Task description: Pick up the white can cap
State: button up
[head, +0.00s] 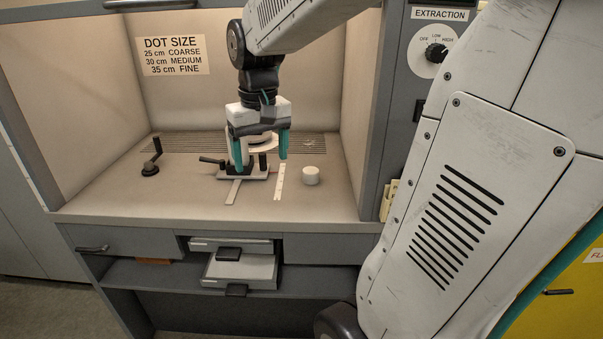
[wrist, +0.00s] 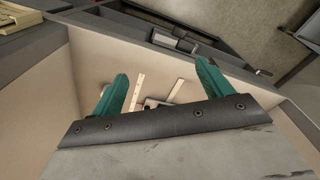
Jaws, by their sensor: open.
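The white can cap (head: 310,176) is a short white cylinder standing on the floor of the booth, to the right of a pale ruler strip (head: 280,182). My gripper (head: 261,162) is open, pointing down, with teal fingers apart. It is to the left of the cap in the head view, in front of a small clamp fixture, and nothing shows held between the fingers. In the wrist view my gripper (wrist: 162,72) also shows open, with the ruler strip between the fingers. A pale bit beside the left finger there may be the cap, but I cannot tell.
A fixture with a black handle (head: 212,161) stands behind my gripper. A second strip (head: 233,191) lies at its front. A black crank (head: 151,168) stands at left. The booth's side walls (head: 358,100) bound the space; the floor right of the cap is bare.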

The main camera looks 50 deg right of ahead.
jog(key=w+d+f+m, duration=0.1)
jog(key=w+d+f, duration=0.1)
jog(key=w+d, duration=0.35)
jog(key=w+d+f+m, duration=0.1)
jog(key=w+d+f, duration=0.2)
jog(key=d, duration=0.6)
jog(key=m, duration=0.2)
send_near(311, 170)
jog(key=a, duration=0.1)
jog(key=w+a, duration=0.1)
jog(key=shift+a+f+g, duration=0.25)
jog(key=shift+g, duration=0.15)
jog(key=d+f, duration=0.2)
jog(key=d, duration=0.1)
jog(key=shift+f, duration=0.3)
notch_tip(311, 170, down, 6)
jog(key=shift+s+a+f, duration=0.1)
jog(key=shift+f, duration=0.5)
jog(key=c, duration=1)
